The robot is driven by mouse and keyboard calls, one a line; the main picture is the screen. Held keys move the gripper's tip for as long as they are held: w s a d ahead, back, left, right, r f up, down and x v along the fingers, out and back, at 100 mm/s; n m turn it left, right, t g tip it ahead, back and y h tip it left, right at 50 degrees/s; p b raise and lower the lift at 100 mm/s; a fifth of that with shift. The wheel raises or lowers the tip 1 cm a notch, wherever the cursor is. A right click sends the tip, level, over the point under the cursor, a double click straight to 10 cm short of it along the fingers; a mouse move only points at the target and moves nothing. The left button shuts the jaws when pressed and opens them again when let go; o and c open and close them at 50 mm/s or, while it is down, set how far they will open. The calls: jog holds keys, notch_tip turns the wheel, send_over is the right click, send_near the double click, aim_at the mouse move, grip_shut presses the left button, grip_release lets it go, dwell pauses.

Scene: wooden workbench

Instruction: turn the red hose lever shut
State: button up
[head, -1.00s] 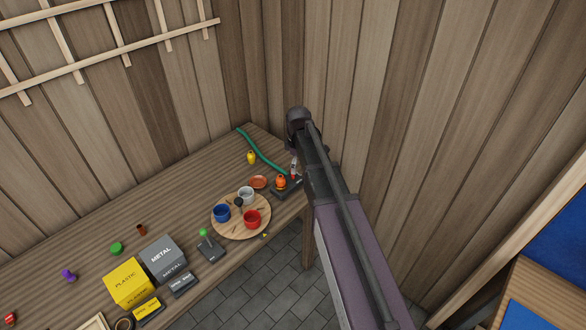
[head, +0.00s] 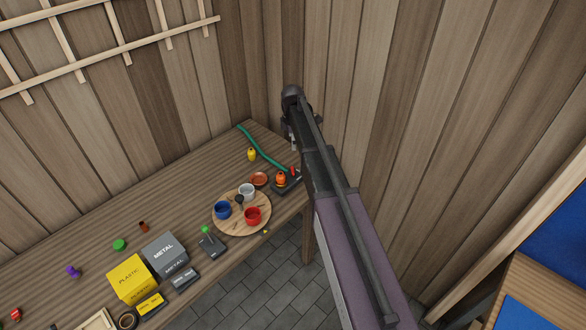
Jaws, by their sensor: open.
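The small red hose lever (head: 293,169) stands up at the right end of the workbench, close to where the green hose (head: 262,154) ends. My gripper (head: 293,147) is above and slightly behind the lever in the picture, apart from it. It is open and nothing shows in it, though my arm hides part of it. The lever's lower part is small and partly hidden by the things around it.
An orange object (head: 281,179) on a dark base stands just left of the lever. A terracotta saucer (head: 259,179), a yellow object (head: 252,154) and a round wooden tray (head: 233,228) with cups are nearby. Wooden walls stand close behind.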

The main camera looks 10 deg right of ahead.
aim_at(293, 169)
jog(key=shift+f, duration=0.15)
notch_tip(293, 169, down, 13)
jog(key=b, duration=1.3)
jog(key=shift+f+b, duration=0.2)
jog(key=shift+b, duration=0.1)
jog(key=c, duration=1.1)
